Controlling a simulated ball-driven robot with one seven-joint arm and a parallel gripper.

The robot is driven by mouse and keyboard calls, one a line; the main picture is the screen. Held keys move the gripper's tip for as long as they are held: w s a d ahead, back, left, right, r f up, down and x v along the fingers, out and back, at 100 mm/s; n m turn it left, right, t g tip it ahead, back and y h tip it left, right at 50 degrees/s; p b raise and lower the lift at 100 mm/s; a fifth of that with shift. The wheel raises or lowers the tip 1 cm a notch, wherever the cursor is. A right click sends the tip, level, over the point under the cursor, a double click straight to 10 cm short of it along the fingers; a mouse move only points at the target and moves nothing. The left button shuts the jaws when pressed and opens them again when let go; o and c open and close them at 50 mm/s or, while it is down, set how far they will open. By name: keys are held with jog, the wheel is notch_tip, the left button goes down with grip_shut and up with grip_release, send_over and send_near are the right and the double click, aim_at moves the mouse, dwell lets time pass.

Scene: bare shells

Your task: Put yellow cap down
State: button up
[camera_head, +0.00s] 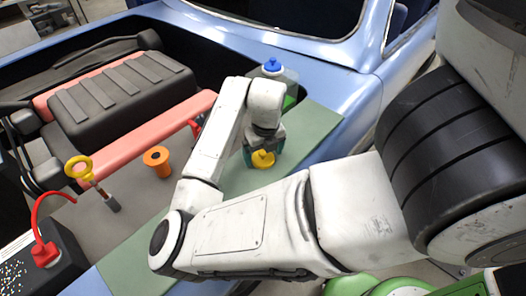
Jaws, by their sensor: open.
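The yellow cap (263,159) is at the tip of my gripper (262,150), over the green mat (310,128) on the car's edge. My gripper points down with its jaws open, and the cap shows just below it. I cannot tell whether the cap rests on the mat or touches a finger. The gripper's fingers are small here and partly hidden by my own wrist.
A bottle with a blue cap (272,66) stands behind my gripper. The open engine bay holds a dark engine cover (122,90), an orange cap (156,157), a yellow-ringed dipstick (80,168) and a battery with a red clamp (44,252). The mat is clear right of the gripper.

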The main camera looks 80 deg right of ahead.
aim_at(266, 161)
notch_tip(266, 161, up, 12)
jog(key=a, duration=0.1)
jog(key=shift+s+b, duration=0.35)
jog(key=shift+s, duration=0.05)
jog(key=shift+s, duration=0.15)
dwell(0.4)
